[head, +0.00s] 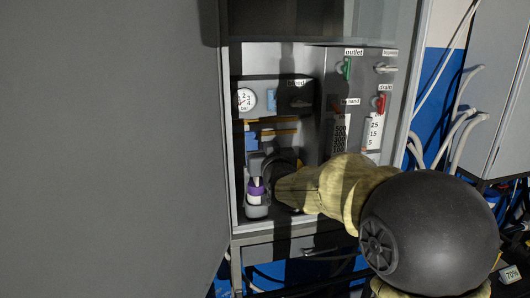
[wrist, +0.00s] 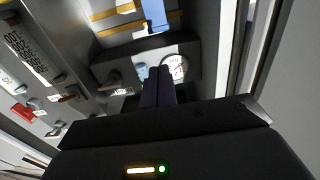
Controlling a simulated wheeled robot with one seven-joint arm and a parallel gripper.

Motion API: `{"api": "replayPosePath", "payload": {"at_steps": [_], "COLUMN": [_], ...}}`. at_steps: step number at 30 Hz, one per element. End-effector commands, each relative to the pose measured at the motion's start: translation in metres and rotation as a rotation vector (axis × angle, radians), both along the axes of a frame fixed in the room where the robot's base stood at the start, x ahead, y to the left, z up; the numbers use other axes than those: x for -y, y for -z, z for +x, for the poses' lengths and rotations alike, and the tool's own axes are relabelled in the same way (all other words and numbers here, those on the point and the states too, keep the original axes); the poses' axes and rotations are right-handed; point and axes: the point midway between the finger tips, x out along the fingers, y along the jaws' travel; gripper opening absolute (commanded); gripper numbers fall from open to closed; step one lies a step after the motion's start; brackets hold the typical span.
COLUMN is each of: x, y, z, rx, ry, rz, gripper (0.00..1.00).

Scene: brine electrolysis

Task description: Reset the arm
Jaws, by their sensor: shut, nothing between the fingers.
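My arm, with a tan sleeve and a large dark round joint, reaches from the lower right into the cabinet (head: 232,215) in the head view. My gripper (wrist: 157,84) shows in the wrist view as two dark fingers closed together with nothing between them. It points toward the pressure gauge (wrist: 178,66) and the dark box around it.
Inside the cabinet are the gauge (head: 246,99), a green outlet handle (head: 347,68), a red drain handle (head: 381,103) and a level scale (head: 373,132). A large grey panel (head: 110,140) fills the left. White hoses (head: 463,130) hang at the right.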

Motion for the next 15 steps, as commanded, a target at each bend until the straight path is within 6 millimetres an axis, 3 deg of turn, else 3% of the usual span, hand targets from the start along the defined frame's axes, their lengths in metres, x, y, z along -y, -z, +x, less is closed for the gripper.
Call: {"api": "replayPosePath", "payload": {"at_steps": [8, 11, 15], "x": [0.003, 0.015, 0.042], "y": [0.005, 0.024, 0.078], "z": [-0.001, -0.007, -0.033], "rx": [-0.018, -0.086, -0.282], "ry": [0.003, 0.015, 0.04], "rz": [-0.004, -0.021, -0.066], "gripper": [0.0, 0.0, 0.0]}}
